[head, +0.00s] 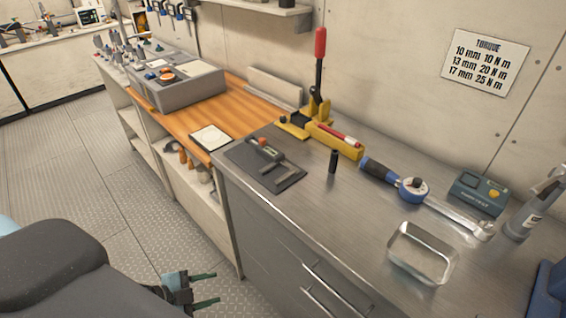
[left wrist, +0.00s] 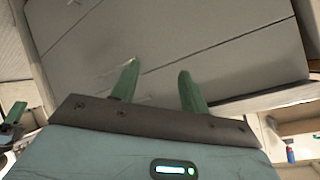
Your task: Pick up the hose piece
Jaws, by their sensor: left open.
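A short black cylinder, which looks like the hose piece (head: 334,161), stands upright on the steel worktop (head: 360,215), between the yellow tool and the tray. My left gripper (head: 212,289) is open and empty, its green fingers apart. It is low, in front of the grey drawer cabinet and well away from the hose piece. In the left wrist view the open fingers (left wrist: 158,70) face grey cabinet panels, and the hose piece does not show. A dark and green part at that view's left edge looks like my right gripper (left wrist: 14,118); its jaws are unclear.
Drawer handles (head: 325,290) stick out in front.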

